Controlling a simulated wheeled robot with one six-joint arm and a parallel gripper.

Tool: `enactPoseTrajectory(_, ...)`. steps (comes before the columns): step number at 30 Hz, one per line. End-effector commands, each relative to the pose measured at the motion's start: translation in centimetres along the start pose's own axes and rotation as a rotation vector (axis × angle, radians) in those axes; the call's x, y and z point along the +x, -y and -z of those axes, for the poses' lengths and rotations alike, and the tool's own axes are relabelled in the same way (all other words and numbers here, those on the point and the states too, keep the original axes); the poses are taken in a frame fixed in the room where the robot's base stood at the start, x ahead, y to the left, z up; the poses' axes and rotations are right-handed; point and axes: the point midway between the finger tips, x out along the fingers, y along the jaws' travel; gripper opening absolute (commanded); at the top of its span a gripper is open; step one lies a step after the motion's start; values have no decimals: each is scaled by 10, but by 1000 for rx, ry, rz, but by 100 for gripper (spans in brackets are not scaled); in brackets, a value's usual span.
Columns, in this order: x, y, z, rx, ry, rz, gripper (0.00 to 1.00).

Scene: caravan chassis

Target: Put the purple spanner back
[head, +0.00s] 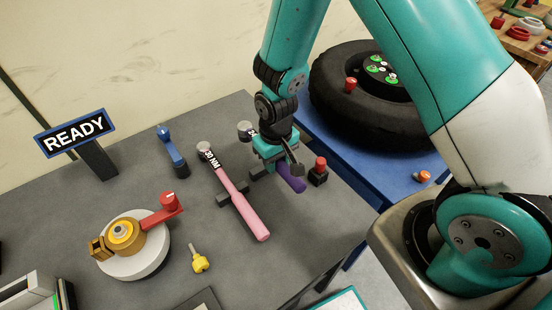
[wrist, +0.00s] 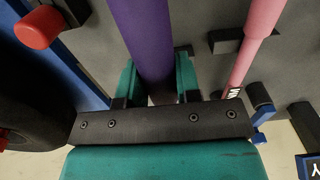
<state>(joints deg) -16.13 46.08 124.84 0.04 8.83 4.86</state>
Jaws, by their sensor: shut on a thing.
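The purple spanner (head: 291,178) shows its handle below my gripper (head: 276,158) in the head view, with a round grey head to the left of the jaws. In the wrist view the purple spanner (wrist: 142,40) runs between the two teal fingers of my gripper (wrist: 158,82), which is shut on it. A dark rest block (head: 258,173) shows at the table beside the purple handle. The gripper hides the middle of the spanner, and I cannot tell whether it touches the rest.
A pink spanner (head: 243,205) lies on its rest just left, and a blue tool (head: 172,152) farther left. A red-topped black block (head: 319,172) stands close on the right. A tyre (head: 335,95) lies on a blue surface behind. A READY sign (head: 75,134) stands at left.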

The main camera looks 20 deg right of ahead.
Motion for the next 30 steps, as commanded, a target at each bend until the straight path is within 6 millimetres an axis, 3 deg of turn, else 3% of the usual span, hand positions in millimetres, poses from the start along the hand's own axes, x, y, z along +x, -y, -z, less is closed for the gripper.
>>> enactPoseTrajectory(18, 56, 0, 0, 0, -1, 0, 0)
enactPoseTrajectory(30, 59, 0, 0, 0, -2, 0, 0)
